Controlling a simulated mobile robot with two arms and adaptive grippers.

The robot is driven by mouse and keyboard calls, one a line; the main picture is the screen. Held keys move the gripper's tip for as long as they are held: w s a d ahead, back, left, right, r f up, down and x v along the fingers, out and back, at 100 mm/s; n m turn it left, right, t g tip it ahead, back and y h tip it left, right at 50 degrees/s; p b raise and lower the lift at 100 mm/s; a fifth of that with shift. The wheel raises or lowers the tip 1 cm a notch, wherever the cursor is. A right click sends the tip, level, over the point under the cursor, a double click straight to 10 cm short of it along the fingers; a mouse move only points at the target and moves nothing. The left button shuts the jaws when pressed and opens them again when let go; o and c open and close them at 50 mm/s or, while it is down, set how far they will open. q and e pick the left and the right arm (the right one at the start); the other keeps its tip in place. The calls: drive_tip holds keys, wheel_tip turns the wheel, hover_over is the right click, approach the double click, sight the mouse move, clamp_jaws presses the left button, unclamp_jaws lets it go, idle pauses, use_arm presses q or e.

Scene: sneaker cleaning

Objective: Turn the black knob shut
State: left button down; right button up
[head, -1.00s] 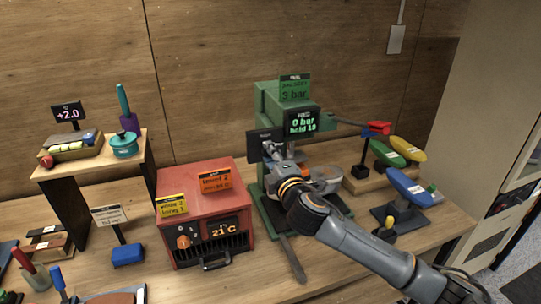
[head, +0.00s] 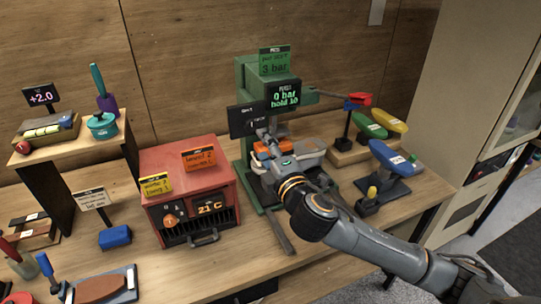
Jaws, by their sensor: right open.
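The green press (head: 245,85) stands at the back of the bench. Its screen (head: 287,96) reads 0 bar, hold 10. A black panel (head: 240,122) with a small white mark is on its front left side. The black knob is not clear against this dark panel, so I cannot tell its position. My right gripper (head: 264,138) is open, close in front of the panel's lower right. I cannot tell whether it touches the panel. My left gripper is not in view.
A red heater box (head: 190,175) showing 21 C stands left of the press. Blue, green and yellow shoe shapes (head: 394,158) stand to the right. A long grey bar (head: 280,232) juts forward from the press.

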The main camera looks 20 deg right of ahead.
drive_tip(key=shift+s+d, duration=0.1)
drive_tip(key=shift+s, duration=1.7)
drive_tip(key=s+f+m+g+h, duration=0.2)
drive_tip(key=s+f+m+g, duration=0.55)
drive_tip(key=f, duration=0.75)
drive_tip(key=s+f+m+g+y, duration=0.1)
drive_tip(key=s+f+m+g, duration=0.35)
drive_tip(key=s, duration=0.65)
drive_tip(key=s+f+m+g+y, duration=0.1)
drive_tip(key=s+f+m+g, duration=0.1)
drive_tip(key=s+f+m, duration=0.5)
drive_tip(key=s+f+n+g+b, duration=0.1)
drive_tip(key=s+f, duration=0.1)
drive_tip(key=f, duration=1.2)
drive_tip(key=s+f+n+g, duration=0.1)
drive_tip(key=s+f+n, duration=0.15)
drive_tip(key=f, duration=1.15)
drive_tip(key=s+d+f+g+b, duration=0.1)
drive_tip(key=s+d+f, duration=0.2)
drive_tip(key=s+f, duration=1.4)
drive_tip(key=shift+s+d+f+m+h, duration=0.15)
drive_tip(key=shift+d+f+m+h, duration=0.05)
drive_tip(key=shift+m+h, duration=0.15)
